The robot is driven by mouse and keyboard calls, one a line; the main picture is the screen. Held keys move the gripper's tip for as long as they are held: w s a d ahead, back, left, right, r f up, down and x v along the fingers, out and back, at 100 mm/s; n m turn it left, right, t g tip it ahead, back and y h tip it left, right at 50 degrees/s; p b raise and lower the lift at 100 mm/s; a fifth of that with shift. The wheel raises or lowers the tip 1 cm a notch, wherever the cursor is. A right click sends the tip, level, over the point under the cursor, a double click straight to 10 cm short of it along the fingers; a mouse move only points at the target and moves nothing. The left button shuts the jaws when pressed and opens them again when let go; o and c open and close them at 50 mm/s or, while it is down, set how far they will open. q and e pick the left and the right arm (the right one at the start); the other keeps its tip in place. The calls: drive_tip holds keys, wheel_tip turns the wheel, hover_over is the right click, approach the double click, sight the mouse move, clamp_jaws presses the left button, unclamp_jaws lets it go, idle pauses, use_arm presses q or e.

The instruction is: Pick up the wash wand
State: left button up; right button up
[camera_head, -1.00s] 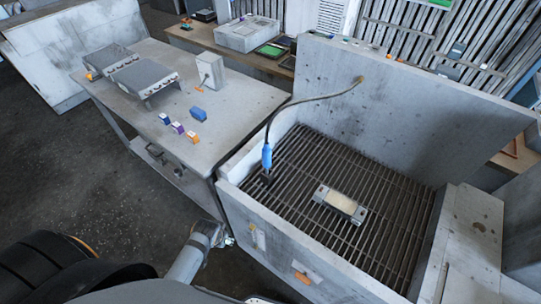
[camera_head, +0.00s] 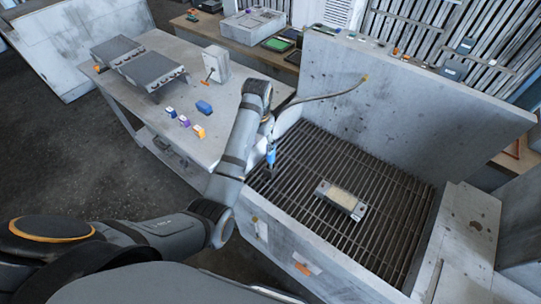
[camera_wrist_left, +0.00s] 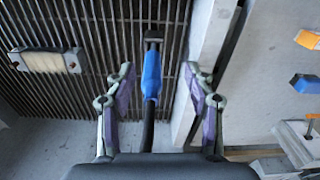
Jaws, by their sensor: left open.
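The wash wand (camera_head: 271,155) has a blue grip and a dark hose. In the head view it stands at the left inner side of the grated basin, partly hidden by my left arm. In the left wrist view the blue wand (camera_wrist_left: 151,75) lies between the two fingers of my left gripper (camera_wrist_left: 160,82), with clear gaps on both sides. The left gripper is open and not touching the wand. In the head view the left gripper (camera_head: 267,118) is near the wand's upper end, its fingers hard to make out. My right gripper is not in view.
The basin's tall back wall (camera_head: 420,110) stands behind. The table (camera_head: 165,65) at left holds grey boxes (camera_head: 150,70), a small upright box (camera_head: 216,64) and several small coloured blocks (camera_head: 203,107).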

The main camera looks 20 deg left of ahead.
use_arm(q)
drive_tip(key=shift+m+g, duration=0.3)
drive_tip(key=shift+m, duration=0.2)
drive_tip(key=w+d+r, duration=0.1)
drive_tip(key=w+r, duration=0.1)
drive_tip(key=r, duration=0.1)
drive_tip(key=w+d+r, duration=0.1)
drive_tip(key=w, duration=0.1)
drive_tip(key=shift+d+r, duration=0.3)
drive_tip(key=shift+r, duration=0.15)
drive_tip(key=shift+s, duration=0.15)
drive_tip(key=b, duration=0.6)
approach(271, 159)
drive_tip(key=shift+w+a+f, duration=0.1)
drive_tip(key=shift+w+f, duration=0.15)
drive_tip(key=shift+w, duration=0.25)
drive_tip(key=shift+w+a+f, duration=0.1)
drive_tip(key=shift+w+f, duration=0.1)
drive_tip(key=shift+w, duration=0.3)
drive_tip(key=shift+r+p, duration=0.1)
drive_tip(key=shift+p, duration=0.25)
wheel_tip(271, 159, down, 4)
drive_tip(key=shift+s+a+f+p, duration=0.15)
drive_tip(key=shift+f+p, duration=0.1)
drive_tip(key=shift+p, duration=0.75)
drive_tip(key=shift+f, duration=0.3)
drive_tip(key=shift+r, duration=0.1)
clamp_jaws()
